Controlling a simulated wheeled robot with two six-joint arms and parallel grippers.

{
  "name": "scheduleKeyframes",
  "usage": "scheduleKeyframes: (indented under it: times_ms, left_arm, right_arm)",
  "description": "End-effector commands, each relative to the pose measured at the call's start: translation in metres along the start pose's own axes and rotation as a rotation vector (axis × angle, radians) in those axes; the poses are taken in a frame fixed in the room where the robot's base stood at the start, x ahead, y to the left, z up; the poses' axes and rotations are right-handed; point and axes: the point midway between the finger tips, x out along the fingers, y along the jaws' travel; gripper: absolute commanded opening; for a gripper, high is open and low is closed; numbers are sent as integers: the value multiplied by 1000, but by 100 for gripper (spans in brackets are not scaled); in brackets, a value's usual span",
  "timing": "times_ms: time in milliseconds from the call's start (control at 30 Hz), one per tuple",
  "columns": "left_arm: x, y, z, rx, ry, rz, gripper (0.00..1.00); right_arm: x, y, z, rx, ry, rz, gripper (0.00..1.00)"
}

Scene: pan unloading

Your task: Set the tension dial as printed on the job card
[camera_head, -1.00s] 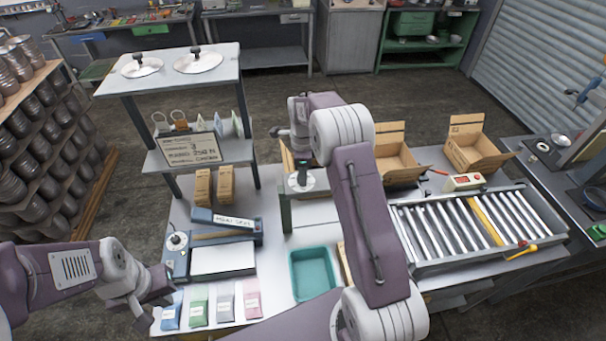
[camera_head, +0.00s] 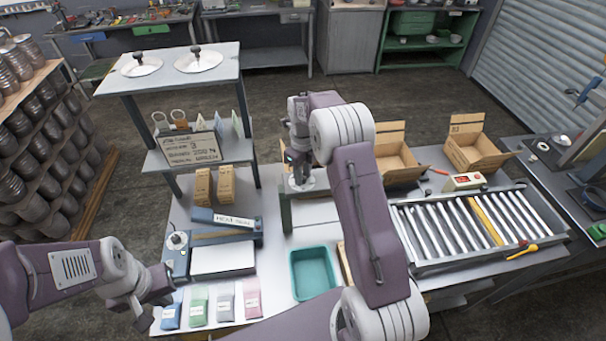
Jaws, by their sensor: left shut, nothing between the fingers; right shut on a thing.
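The job card (camera_head: 189,150) stands on the lower shelf of the rack at left. Its print is small and blurred; one line seems to read 250 N. A round pale dial plate (camera_head: 302,184) lies on a green stand near the table's middle. My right gripper (camera_head: 298,176) is over this plate, shut on what seems to be its dark knob, which the fingers mostly hide. Another small dial (camera_head: 176,241) with a dark knob sits on the blue sealer at left. My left gripper (camera_head: 158,300) is shut and empty above the table's front left, near the packets.
The blue sealer (camera_head: 223,221), coloured packets (camera_head: 198,308) and a teal bin (camera_head: 313,273) occupy the table's left and front. A roller conveyor (camera_head: 460,225) lies at right. Open cartons (camera_head: 395,158) stand behind. My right arm hides part of the table's middle.

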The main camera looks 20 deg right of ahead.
Motion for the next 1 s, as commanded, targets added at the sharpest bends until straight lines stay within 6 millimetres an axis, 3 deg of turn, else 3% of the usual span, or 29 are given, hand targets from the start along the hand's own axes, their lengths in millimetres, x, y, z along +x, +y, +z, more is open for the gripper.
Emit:
scheduleKeyframes:
  times_ms: [567, 600, 667, 1000]
  left_arm:
    - [0, 0, 0, 0, 0, 0, 0]
    - [0, 0, 0, 0, 0, 0, 0]
    - [0, 0, 0, 0, 0, 0, 0]
    - [3, 0, 0, 0, 0, 0, 0]
  right_arm:
    - [-2, -1, 2, 29, -8, -5, 0]
    - [-2, -1, 2, 29, -8, -5, 37]
    - [-2, -1, 2, 29, -7, -4, 50]
    - [-4, -1, 1, 28, -5, -3, 50]
